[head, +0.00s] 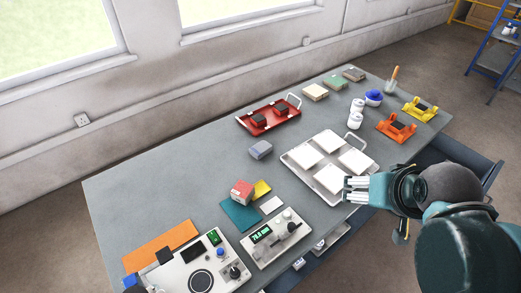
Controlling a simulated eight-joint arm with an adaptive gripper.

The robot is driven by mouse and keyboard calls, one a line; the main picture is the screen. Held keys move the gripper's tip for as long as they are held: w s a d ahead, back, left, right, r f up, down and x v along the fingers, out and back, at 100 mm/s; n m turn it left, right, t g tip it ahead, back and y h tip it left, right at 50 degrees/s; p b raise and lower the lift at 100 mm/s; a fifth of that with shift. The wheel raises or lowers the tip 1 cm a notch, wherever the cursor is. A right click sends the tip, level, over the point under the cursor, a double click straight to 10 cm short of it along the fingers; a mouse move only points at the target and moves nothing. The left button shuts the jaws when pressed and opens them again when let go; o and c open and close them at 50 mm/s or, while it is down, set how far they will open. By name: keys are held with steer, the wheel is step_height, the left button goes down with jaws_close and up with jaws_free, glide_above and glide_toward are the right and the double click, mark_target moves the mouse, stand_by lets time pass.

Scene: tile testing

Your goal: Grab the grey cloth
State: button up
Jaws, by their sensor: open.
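A small grey-blue folded item (260,149), which looks like the grey cloth, lies on the grey table near its middle. It sits between the red tray and the white tray, with bare table around it. My gripper (350,189) is at the right, over the near edge of the white tray. Its pale fingers point left and are open, with nothing seen between them. It is well to the right of the cloth and apart from it.
The white tray (288,157) holds several white tiles, between gripper and cloth. A red tray (245,119) with dark blocks stands behind. A red-and-white box (242,192) and instruments (275,238) stand nearer. The table's left is clear.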

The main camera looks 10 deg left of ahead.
steer(key=w+a+r+n+g+p, duration=0.2)
steer(key=w+a+r+n+p, duration=0.25)
steer(key=w, duration=0.55)
steer(key=n+g+p, duration=0.5)
steer(key=n+p, duration=0.1)
steer(key=p, duration=0.2)
glide_above(261, 148)
steer(key=shift+m, duration=0.25)
steer(key=f, duration=1.3)
steer(key=shift+d+f, duration=0.25)
steer(key=shift+f, duration=0.05)
steer(key=shift+w+a+f, duration=0.1)
steer(key=shift+a+f, duration=0.2)
steer(key=shift+f, duration=0.05)
steer(key=shift+f, duration=0.1)
steer(key=shift+f, duration=1.2)
